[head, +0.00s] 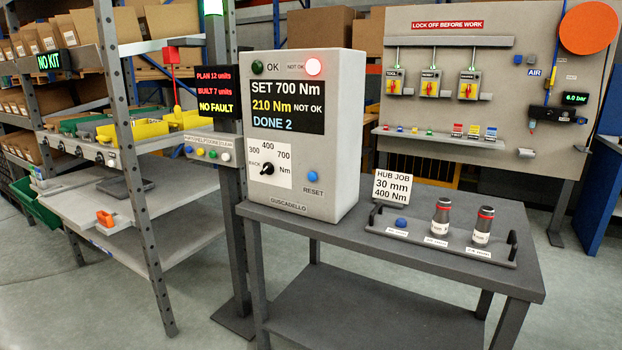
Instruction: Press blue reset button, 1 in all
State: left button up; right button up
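The blue reset button (312,177) is on the lower right of the front of a grey controller box (330,130), above the label RESET. The box stands on a dark grey table. Its display (287,107) reads SET 700 Nm, 210 Nm NOT OK, DONE 2. The red NOT OK lamp (314,66) is lit and the green OK lamp (257,68) looks dark. A black selector knob (267,168) sits among the marks 300, 400, 700 and BACK. Neither of my grippers shows in the head view.
On the table (400,258), right of the box, a tray (374,226) holds two dark sockets (441,217) (482,226) and a blue knob-like piece (401,222). A sign (392,187) reads HUB JOB 30 mm 400 Nm. Shelving stands left, a lockout board (500,110) behind. The table's front strip is clear.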

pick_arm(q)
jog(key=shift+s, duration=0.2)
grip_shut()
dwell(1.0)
